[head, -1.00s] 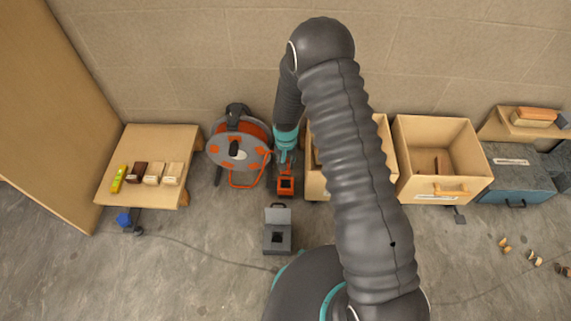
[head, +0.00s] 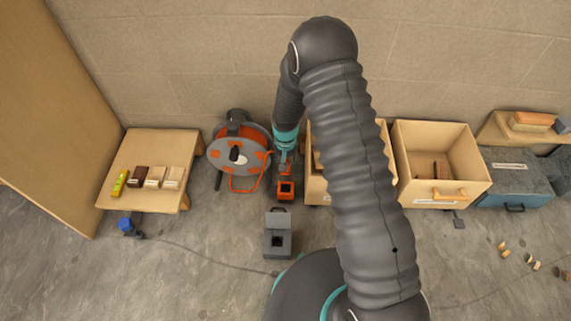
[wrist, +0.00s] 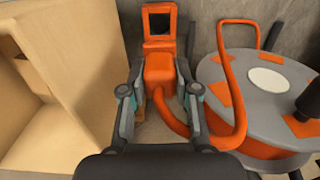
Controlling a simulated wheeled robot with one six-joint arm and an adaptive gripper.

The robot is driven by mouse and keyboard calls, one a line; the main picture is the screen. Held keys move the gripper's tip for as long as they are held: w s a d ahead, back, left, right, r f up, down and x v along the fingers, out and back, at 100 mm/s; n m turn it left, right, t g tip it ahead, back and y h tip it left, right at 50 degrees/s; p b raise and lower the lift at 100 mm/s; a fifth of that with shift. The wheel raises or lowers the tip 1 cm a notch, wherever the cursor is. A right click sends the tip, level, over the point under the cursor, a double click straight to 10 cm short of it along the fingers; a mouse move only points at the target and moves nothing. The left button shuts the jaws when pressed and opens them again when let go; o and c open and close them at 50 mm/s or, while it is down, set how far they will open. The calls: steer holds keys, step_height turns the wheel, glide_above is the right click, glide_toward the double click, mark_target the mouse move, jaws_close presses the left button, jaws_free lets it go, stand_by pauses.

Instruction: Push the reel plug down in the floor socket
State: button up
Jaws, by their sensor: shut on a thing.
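The reel plug (head: 286,170) is an orange block low by the floor beside the cable reel. It also shows in the wrist view (wrist: 160,72) between my fingers, with an orange cable running from it toward the reel (head: 238,155). An orange square part with a dark opening (wrist: 158,24) lies just beyond the block; whether they are joined is unclear. My gripper (wrist: 161,92) is shut on the orange block; it also shows in the head view (head: 286,158). A grey box with a raised lid and dark square opening (head: 278,240), seemingly the floor socket, stands on the floor nearer me, apart from the plug.
A wooden crate (wrist: 85,90) stands close beside my gripper, and the reel (wrist: 270,95) is on its other side. Another open crate (head: 440,165) and a blue-grey box (head: 515,180) stand at right. A low table (head: 120,180) with several blocks stands at left.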

steer(key=shift+r, duration=0.45)
steer(key=shift+s, duration=0.1)
steer(key=s+a, duration=0.1)
steer(key=s, duration=0.9)
steer(key=shift+s+a, duration=0.15)
steer(key=shift+s, duration=0.1)
stand_by(1.4)
steer(key=shift+s, duration=0.2)
steer(key=s+a+b, duration=0.1)
steer(key=s, duration=0.9)
steer(key=shift+s+a+b, duration=0.2)
steer(key=shift+b, duration=0.15)
stand_by(1.4)
steer(key=shift+f, duration=0.2)
step_height(320, 180, down, 9)
steer(key=b, duration=0.7)
steer(key=shift+r+b, duration=0.15)
steer(key=shift+b, duration=0.2)
stand_by(0.9)
